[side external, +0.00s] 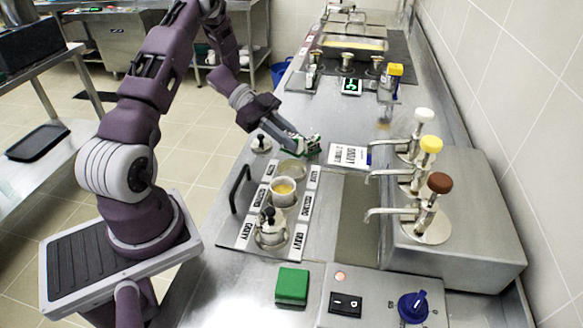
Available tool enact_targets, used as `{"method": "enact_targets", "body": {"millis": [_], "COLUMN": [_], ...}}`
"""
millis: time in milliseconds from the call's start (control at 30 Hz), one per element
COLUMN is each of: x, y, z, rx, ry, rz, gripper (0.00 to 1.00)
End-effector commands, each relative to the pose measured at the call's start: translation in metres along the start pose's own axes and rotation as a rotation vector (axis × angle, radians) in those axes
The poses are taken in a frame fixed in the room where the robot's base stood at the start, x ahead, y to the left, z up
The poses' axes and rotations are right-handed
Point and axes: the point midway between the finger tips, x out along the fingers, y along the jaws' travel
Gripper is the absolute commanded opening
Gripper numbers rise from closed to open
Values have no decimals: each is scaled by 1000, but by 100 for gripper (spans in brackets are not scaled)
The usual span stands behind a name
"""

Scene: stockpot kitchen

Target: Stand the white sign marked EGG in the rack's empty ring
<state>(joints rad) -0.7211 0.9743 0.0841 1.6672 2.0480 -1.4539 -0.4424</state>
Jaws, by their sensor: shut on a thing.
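My gripper (314,147) is low over the counter beside the far end of the rack (231,212). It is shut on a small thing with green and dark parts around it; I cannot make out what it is. I cannot read EGG on any sign. A white card with dark lettering (348,156) lies just right of my gripper, its text too small to read surely. The rack's far round opening (292,168) looks empty, just below my gripper. The middle one holds a cup with yellow contents (284,190). The near one holds a lidded metal pot (271,230).
A black-knobbed lid (261,143) stands left of the gripper. Pump dispensers (428,190) stand on a steel box at right. A green block (292,286) and a switch panel (383,306) are in front. A dark handle (240,188) rises left of the rack.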

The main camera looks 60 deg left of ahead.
Motion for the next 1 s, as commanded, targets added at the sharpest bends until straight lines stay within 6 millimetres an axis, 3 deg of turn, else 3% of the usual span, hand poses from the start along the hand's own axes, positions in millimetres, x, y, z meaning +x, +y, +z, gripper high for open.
{"method": "enact_targets", "body": {"millis": [333,767,800,867,1000], "x": [25,29,29,29,29], "y": [0,0,-1,-1,0], "z": [61,69,69,69,69], "rx": [-2,0,1,1,0], "ry": [2,0,0,0,1], "rz": [-4,-5,-5,-5,-5], "gripper": [0,0,26,38,40]}}
